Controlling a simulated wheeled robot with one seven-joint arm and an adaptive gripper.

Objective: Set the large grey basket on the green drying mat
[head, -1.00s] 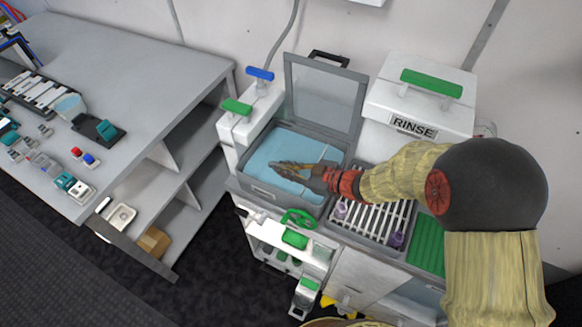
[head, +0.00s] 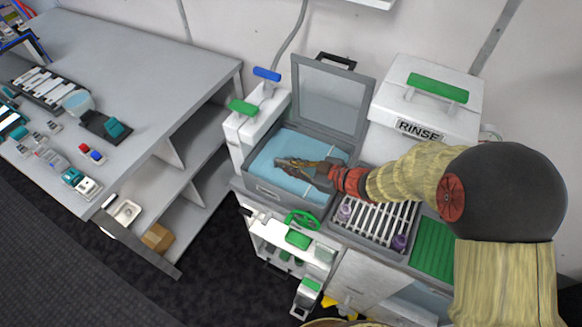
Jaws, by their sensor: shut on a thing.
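My gripper (head: 282,162) reaches from the right over an open grey tank (head: 262,196) of blue liquid. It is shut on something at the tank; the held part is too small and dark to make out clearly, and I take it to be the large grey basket. The basket's body does not show distinctly; a thin pale line in the blue near the gripper may belong to it. The green drying mat (head: 434,250) is a ribbed panel at the right end of the counter, partly covered by my arm. Its visible part is bare.
The tank's lid (head: 328,95) stands open behind it. A white slatted rack (head: 377,222) with small purple pieces lies between tank and mat. A white RINSE box (head: 425,100) stands behind the rack. A white unit with green and blue handles (head: 252,125) borders the tank's left.

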